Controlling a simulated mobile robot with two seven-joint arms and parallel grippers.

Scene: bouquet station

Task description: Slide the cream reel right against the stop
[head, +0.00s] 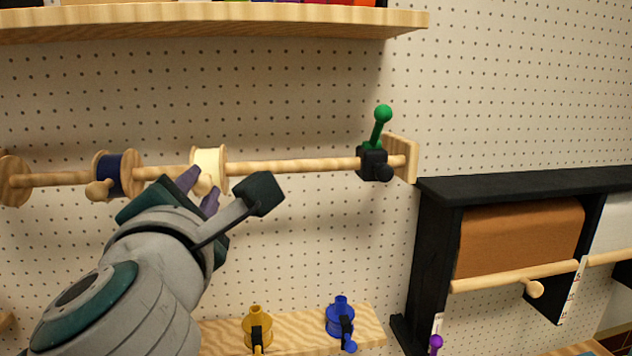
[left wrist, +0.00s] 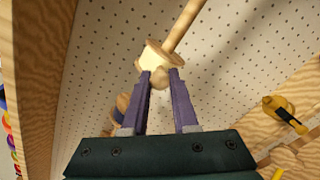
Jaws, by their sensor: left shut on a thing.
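The cream reel (head: 209,160) sits on a horizontal wooden rod (head: 290,167), left of the rod's middle. My left gripper (head: 200,190) is at the reel's front, its purple fingers shut on the reel's round wooden knob. The left wrist view also shows the cream reel (left wrist: 155,59) and its knob (left wrist: 158,79) between the fingertips (left wrist: 160,76). The stop (head: 373,162) is a black clamp with a green lever (head: 381,125) near the rod's right end. A bare stretch of rod lies between reel and stop. My right gripper is not in view.
A navy reel (head: 113,175) with a wooden knob is on the same rod, left of the cream reel. A wooden shelf (head: 220,25) runs above. A black cabinet (head: 432,240) is at right.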

